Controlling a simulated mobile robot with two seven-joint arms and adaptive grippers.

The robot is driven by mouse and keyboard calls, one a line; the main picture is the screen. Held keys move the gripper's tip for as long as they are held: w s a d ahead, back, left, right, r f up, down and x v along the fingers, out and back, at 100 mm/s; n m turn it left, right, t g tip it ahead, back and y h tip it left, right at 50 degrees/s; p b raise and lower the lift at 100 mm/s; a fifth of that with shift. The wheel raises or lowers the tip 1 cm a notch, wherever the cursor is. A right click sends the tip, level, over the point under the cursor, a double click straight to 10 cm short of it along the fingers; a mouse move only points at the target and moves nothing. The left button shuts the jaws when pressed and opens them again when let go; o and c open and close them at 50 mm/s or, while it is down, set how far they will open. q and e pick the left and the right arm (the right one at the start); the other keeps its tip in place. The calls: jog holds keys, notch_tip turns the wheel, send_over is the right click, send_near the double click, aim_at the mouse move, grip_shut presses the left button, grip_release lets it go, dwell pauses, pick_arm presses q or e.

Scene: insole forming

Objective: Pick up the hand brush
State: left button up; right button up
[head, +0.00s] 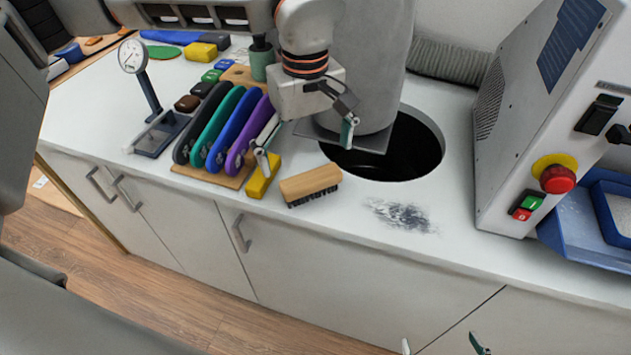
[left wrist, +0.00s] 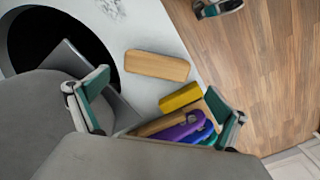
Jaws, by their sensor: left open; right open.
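The hand brush (head: 311,182) has a light wooden back and dark bristles facing down. It lies on the white worktop near its front edge. In the left wrist view, its wooden back (left wrist: 157,66) shows beyond the fingertips. My left gripper (head: 307,152) is open and empty, its fingers spread wide just behind and above the brush. It also shows in the left wrist view (left wrist: 158,112), with nothing between the fingers. My right gripper (head: 442,346) is open at the bottom edge of the head view, in front of the cabinets, far from the brush; only its fingertips show.
A yellow block (head: 262,178) sits just left of the brush, beside a rack of coloured insole-like pieces (head: 213,130). A round dark opening (head: 415,150) lies behind the brush. Grey dust (head: 402,215) marks the worktop to the right. A machine (head: 535,110) stands further right.

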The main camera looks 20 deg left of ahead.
aim_at(311, 177)
pick_arm(q)
jog(key=f, duration=0.6)
jog(key=shift+w+d+f, duration=0.1)
jog(key=shift+d+f, duration=0.05)
jog(key=shift+d, duration=0.1)
jog(key=c, duration=1.2)
